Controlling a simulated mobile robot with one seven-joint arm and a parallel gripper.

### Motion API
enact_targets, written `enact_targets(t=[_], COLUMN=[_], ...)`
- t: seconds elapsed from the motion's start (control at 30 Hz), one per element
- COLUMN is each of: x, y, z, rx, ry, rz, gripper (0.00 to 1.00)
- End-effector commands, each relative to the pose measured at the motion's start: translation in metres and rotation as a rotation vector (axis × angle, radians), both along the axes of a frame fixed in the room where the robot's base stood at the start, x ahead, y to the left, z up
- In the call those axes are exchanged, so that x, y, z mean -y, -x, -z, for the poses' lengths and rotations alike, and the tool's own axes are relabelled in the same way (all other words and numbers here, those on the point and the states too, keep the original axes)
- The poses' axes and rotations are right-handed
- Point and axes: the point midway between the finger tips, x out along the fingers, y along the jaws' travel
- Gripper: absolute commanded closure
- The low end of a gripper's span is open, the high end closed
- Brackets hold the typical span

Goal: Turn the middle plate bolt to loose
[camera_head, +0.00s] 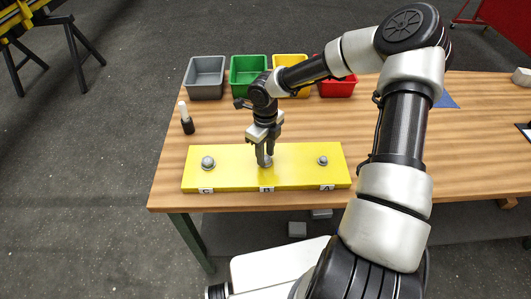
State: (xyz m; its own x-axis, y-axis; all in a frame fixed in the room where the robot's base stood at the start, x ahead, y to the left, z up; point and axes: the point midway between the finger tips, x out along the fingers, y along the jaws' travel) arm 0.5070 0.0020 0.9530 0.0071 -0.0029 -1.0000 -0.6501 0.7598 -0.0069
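A yellow plate (237,178) lies on the wooden table, with three bolts along it and labels on its front edge that seem to read C, B and A. The middle bolt (266,162) sits above label B and is partly hidden by my gripper. My gripper (265,161) points down with its fingertips at this bolt. Whether the fingers press on the bolt is too small to tell. The left bolt (208,163) looks larger than the right bolt (322,160), and both stand clear of my gripper.
Grey (206,78), green (248,76), yellow (291,75) and red (337,86) bins stand behind the plate. A small dark bottle with a white top (186,119) stands at the left. The wooden table (470,150) is mostly bare at the right.

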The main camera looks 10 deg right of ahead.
Motion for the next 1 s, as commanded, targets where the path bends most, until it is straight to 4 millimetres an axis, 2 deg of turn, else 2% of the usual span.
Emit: enact_targets(t=[0.03, 0.1, 0.27, 0.8, 1.0], x=[-0.005, -0.005, -0.004, 0.0, 0.0], y=[0.009, 0.009, 0.007, 0.002, 0.002], z=[0.007, 0.006, -0.009, -0.137, -0.165], rx=[-0.022, -0.022, -0.017, -0.002, -0.001], ry=[-0.007, -0.007, -0.009, -0.005, -0.002], rz=[-0.004, -0.004, -0.002, 0.002, 0.001], gripper=[0.58, 0.58, 0.58, 0.58, 0.58])
